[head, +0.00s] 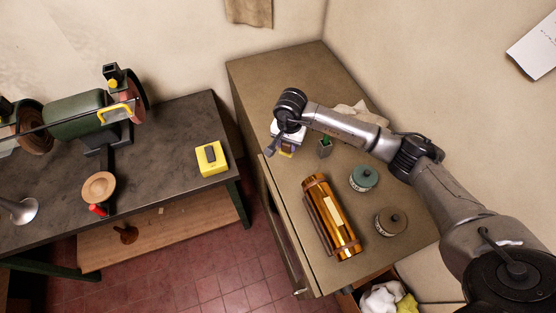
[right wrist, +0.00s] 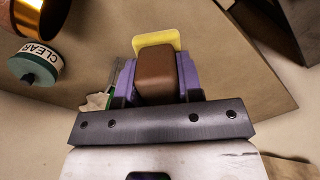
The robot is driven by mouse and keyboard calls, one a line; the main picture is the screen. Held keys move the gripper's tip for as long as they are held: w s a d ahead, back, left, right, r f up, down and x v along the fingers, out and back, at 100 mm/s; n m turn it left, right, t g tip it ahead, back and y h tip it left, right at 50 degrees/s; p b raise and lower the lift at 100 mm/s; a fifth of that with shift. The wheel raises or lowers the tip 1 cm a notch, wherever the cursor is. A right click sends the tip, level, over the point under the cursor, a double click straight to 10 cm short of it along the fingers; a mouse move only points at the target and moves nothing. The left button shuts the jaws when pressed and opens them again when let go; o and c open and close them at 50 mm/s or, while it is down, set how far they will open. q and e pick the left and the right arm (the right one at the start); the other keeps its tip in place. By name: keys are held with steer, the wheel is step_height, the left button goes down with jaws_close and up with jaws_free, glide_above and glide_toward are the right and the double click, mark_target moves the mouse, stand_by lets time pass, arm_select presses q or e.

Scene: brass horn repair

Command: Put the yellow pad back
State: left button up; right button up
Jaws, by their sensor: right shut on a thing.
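My right gripper (head: 285,147) is over the left edge of the cabinet top. In the right wrist view its purple fingers (right wrist: 157,80) are shut on a brown block (right wrist: 155,72) with a yellow pad (right wrist: 157,42) at its far end. In the head view only a bit of the yellow pad (head: 286,154) shows below the gripper; the wrist hides the rest. I cannot tell whether it touches the cabinet top. A separate yellow square piece (head: 203,168) with a dark part in its middle lies on the left workbench. My left gripper is not in view.
A grinder (head: 80,112) stands on the workbench (head: 165,205). A floor gap separates workbench and cabinet.

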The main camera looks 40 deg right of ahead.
steer(key=p, duration=0.1)
glide_above(288, 167)
step_height(288, 167, down, 5)
steer(key=shift+a+f, duration=0.1)
steer(key=shift+f+p, duration=0.65)
steer(key=shift+f, duration=1.8)
steer(key=shift+f, duration=0.1)
steer(key=shift+f+b, duration=0.15)
steer(key=shift+b, duration=0.15)
steer(key=o, duration=0.9)
